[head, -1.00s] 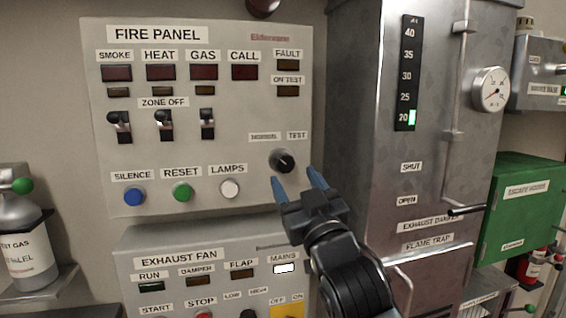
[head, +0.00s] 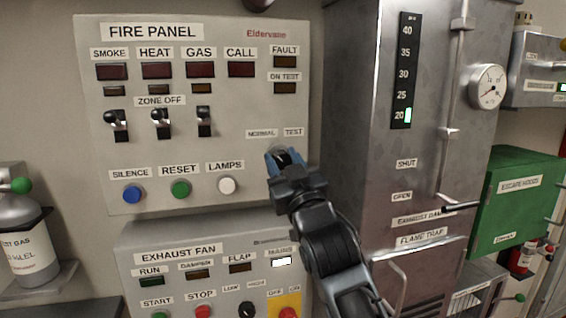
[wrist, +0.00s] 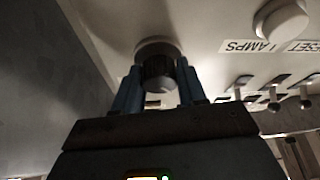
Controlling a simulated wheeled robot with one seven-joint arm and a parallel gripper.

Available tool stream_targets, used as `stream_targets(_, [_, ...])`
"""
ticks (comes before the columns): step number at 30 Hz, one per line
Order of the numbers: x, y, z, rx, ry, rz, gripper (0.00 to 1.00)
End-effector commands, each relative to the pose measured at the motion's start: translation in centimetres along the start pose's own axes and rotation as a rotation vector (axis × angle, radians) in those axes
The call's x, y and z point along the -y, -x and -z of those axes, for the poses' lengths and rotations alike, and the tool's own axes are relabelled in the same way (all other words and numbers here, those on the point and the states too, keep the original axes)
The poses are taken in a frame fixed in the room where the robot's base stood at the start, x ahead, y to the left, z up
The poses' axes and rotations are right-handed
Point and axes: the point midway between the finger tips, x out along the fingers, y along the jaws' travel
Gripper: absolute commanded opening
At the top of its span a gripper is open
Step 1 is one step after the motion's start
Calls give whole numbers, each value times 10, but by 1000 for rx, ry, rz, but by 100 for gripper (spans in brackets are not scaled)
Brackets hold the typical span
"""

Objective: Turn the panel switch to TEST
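The panel switch is a round black knob (head: 283,157) on the fire panel (head: 235,190), below the labels NORMAL and TEST (head: 293,132). My gripper (head: 284,154) is at the knob, with its blue fingers on either side. In the wrist view the dark knob (wrist: 159,72) sits between the two fingers (wrist: 160,88), which appear to touch its sides. The knob's pointer is mostly hidden, so its setting cannot be read. The ON TEST lamp (head: 285,88) looks dark.
The white LAMPS button (head: 227,185) is just left of my gripper. Zone toggles (head: 160,123) stick out further left. The exhaust fan panel (head: 215,230) is below. A metal duct cabinet (head: 370,110) stands close on the right.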

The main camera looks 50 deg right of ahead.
Motion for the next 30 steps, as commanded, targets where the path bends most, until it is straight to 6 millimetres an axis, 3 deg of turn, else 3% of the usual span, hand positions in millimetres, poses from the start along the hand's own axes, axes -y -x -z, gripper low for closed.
stream_targets(10, [0,0,0,0,0,0,8])
stream_targets(20, [2,2,-4,-2,-43,-17,8])
stream_targets(30, [3,4,-7,-6,-233,-95,8])
